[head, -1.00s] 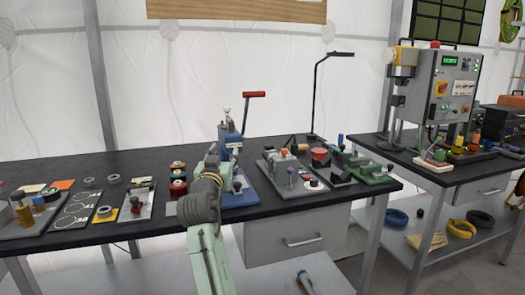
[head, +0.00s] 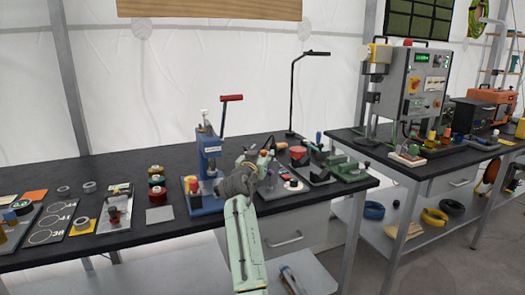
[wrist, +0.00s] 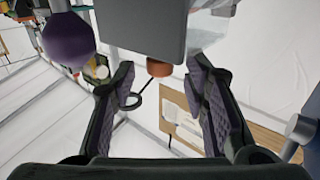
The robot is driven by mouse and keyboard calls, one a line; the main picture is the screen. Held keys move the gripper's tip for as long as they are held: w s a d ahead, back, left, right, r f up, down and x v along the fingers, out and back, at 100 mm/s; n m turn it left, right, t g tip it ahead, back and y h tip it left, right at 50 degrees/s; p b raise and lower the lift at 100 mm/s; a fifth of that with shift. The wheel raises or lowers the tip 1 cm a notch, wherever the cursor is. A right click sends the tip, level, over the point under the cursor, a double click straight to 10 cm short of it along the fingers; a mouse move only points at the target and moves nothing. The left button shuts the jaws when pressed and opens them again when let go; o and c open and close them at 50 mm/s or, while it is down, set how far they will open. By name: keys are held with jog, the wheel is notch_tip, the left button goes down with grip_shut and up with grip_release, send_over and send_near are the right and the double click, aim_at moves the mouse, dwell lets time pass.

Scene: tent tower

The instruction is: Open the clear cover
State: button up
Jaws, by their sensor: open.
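My gripper (wrist: 170,105) is open, its two dark fingers spread with nothing between the tips. A pale see-through piece (wrist: 214,32) at the top right of the wrist view looks like the clear cover, beyond the right finger. A grey block (wrist: 142,25) with an orange round part (wrist: 159,67) stands ahead of the fingers. In the head view my gripper (head: 262,163) is over the bench at the left side of a grey device plate (head: 285,192), just right of the blue press. My arm hides part of the plate, and I cannot make out the cover there.
A blue lever press (head: 208,160) with a red handle stands close on the left. A purple ball knob (wrist: 68,39) is near the left finger. A green clamp device (head: 352,172) and a black lamp post (head: 293,95) are to the right. Spools (head: 156,182) stand further left.

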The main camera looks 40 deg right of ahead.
jog(key=shift+w+d, duration=0.3)
jog(key=shift+d, duration=0.1)
grip_shut()
dwell(0.4)
